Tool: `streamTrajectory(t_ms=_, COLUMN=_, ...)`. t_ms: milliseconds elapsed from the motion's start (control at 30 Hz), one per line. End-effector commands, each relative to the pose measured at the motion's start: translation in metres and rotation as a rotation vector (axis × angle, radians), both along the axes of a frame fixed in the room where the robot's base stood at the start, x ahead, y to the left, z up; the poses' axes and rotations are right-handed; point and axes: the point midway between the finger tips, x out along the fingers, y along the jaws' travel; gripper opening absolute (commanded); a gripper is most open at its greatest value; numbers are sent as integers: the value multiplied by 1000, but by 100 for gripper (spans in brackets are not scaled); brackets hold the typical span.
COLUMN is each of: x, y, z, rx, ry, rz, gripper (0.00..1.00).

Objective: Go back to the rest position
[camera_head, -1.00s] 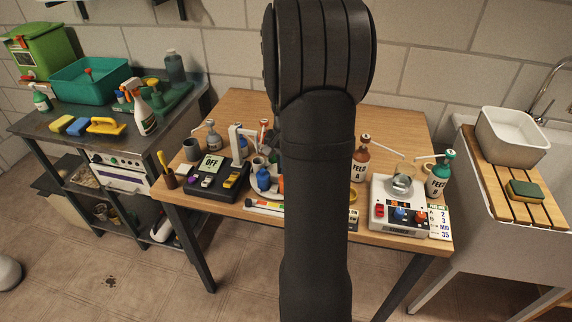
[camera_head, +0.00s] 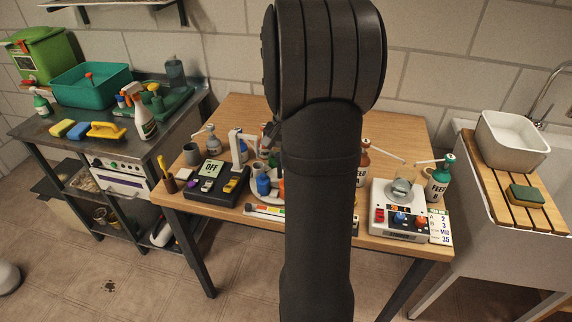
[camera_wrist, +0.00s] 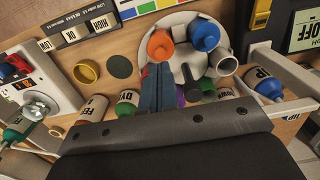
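My gripper (camera_wrist: 157,88) shows in the wrist view as two blue-grey fingers lying side by side, shut with nothing seen between them. It is over the workbench, near a round white holder (camera_wrist: 188,72) with an orange cup (camera_wrist: 160,45) and a blue cup (camera_wrist: 204,34). I cannot tell how high above the bench the fingertips are. In the head view my arm runs up the middle and hides the centre of the wooden bench (camera_head: 240,108). A dark part of the gripper shows just left of the arm.
A scale-like device (camera_head: 396,222) and feed bottles (camera_head: 438,182) stand on the bench's right. A dark device with an "OFF" display (camera_head: 211,168) stands at its left. A sink (camera_head: 512,140) is at right, a steel side table (camera_head: 60,140) at left. The bench's back is clear.

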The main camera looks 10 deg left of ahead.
Motion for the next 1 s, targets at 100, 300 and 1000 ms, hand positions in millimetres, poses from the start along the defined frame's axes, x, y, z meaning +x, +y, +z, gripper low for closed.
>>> streamTrajectory(t_ms=100, x=0, y=0, z=8, rx=0, ry=-1, rz=0, gripper=0)
streamTrajectory(t_ms=300, x=0, y=0, z=20, rx=1, ry=-2, rz=0, gripper=0)
streamTrajectory(t_ms=1000, x=0, y=0, z=19, rx=-1, ry=3, rz=0, gripper=0)
